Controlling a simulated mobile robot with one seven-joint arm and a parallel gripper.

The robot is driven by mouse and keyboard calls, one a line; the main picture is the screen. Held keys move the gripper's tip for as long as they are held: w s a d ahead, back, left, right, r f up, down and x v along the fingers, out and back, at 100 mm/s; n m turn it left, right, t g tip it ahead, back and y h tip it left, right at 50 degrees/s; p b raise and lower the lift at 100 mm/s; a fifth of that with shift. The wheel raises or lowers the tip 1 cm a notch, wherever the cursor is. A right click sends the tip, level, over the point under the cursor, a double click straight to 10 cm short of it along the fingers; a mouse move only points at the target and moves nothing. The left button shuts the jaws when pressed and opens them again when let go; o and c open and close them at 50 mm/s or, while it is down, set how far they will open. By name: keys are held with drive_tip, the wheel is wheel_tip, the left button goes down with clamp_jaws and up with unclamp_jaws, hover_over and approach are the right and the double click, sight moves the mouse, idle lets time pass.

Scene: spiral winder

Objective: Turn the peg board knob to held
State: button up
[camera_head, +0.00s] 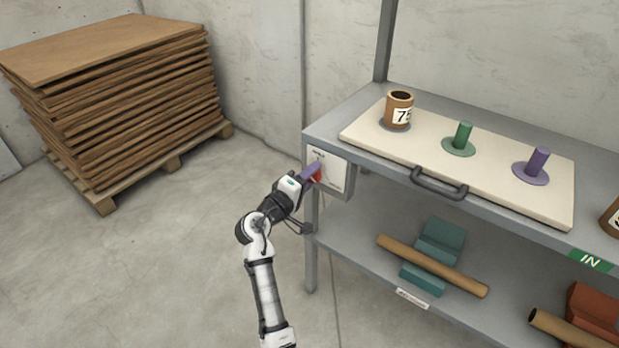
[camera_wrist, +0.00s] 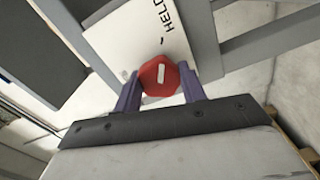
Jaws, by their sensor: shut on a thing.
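The red knob (camera_wrist: 156,76) sits on a white plate (camera_wrist: 125,38) with the word HELD printed on it. A white mark shows on the knob's face. In the wrist view my gripper (camera_wrist: 160,90) has its two purple fingers on either side of the knob, shut on it. In the head view my gripper (camera_head: 312,174) reaches the plate at the left end of the shelf, and the red knob (camera_head: 317,175) is partly hidden behind the fingers. The peg board (camera_head: 500,192) lies on the shelf top, with a brown tube marked 75 (camera_head: 398,112), a green peg (camera_head: 463,136) and a purple peg (camera_head: 538,162).
A black handle (camera_head: 438,184) sticks out at the board's front edge. The lower shelf holds a cardboard tube (camera_head: 430,265) on teal supports (camera_head: 440,240). A pallet stack of brown sheets (camera_head: 120,85) stands at the left. The floor between is clear.

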drive_tip(key=o, duration=1)
drive_tip(key=shift+c, duration=0.2)
drive_tip(key=p+v, duration=0.1)
drive_tip(key=v, duration=1.2)
drive_tip(key=shift+s+a, duration=0.25)
drive_tip(key=shift+s, duration=0.1)
